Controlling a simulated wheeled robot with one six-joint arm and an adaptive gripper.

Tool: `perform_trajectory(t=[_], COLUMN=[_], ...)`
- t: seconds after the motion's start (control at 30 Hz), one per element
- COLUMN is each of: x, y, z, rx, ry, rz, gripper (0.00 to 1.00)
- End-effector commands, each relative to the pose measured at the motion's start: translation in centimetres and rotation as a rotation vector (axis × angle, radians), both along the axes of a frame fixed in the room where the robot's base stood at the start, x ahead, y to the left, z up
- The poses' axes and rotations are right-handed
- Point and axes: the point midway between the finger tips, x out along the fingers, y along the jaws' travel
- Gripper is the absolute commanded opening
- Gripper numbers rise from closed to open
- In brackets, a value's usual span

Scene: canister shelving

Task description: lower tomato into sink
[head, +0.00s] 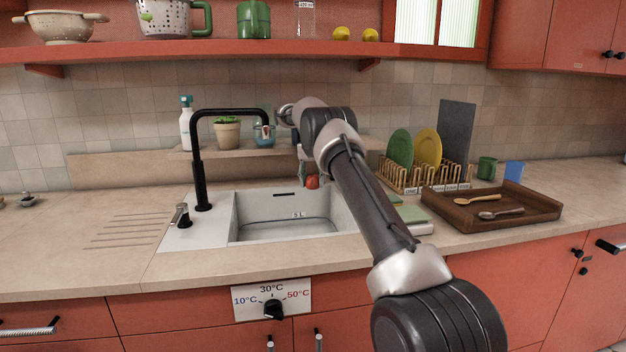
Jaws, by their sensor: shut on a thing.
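A red tomato (312,182) shows at the back right of the sink, just below my gripper (309,176). My gripper points down and is shut on the tomato, holding it near the height of the sink's back rim. My arm hides part of the gripper and the sink's right side. The white sink (215,222) is set in the counter, and its basin looks empty where I can see it. I cannot tell exactly how far the tomato is above the basin floor.
A black faucet (200,170) arches over the sink's left side. A ledge behind holds a potted plant (227,131) and a spray bottle (186,125). A dish rack (420,176) and brown tray (545,207) stand to the right. The left counter is mostly clear.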

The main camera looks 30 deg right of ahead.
Motion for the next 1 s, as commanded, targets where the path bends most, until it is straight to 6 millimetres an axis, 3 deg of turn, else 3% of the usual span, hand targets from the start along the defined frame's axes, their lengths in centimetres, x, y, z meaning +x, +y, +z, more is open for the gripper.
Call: perform_trajectory(t=[1.0], x=[-0.1], y=[0.0], z=[-6.0], rx=[0.002], ry=[0.006], rz=[-0.001], gripper=[0.25])
